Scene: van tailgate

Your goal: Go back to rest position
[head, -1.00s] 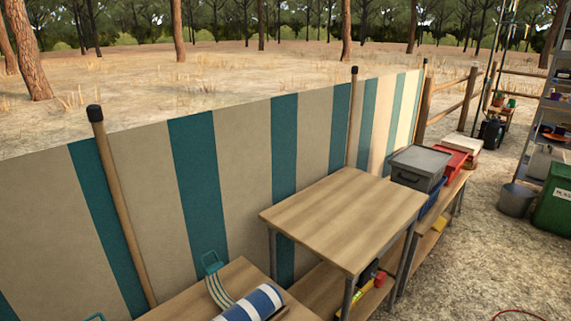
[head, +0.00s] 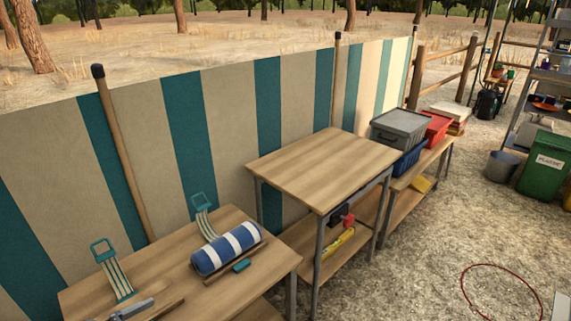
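Neither of my grippers shows in the head view, and no part of my arms can be made out for sure. On the near wooden table (head: 225,292) lies a blue-and-white striped roll (head: 226,249) on a wooden piece. A small teal item (head: 241,265) lies beside the roll. Two striped straps with teal handles, one at the left (head: 118,276) and one behind the roll (head: 203,216), lie on the same table. A grey object (head: 132,309) at the bottom edge is partly cut off, and I cannot tell what it is.
A higher wooden table (head: 325,165) with a bare top stands beyond. Past it, a low bench holds a grey crate (head: 399,129) and a red bin (head: 437,127). A striped windbreak (head: 225,130) runs behind. Gravel at right is mostly open, with a red hoop (head: 500,293) and green bin (head: 545,163).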

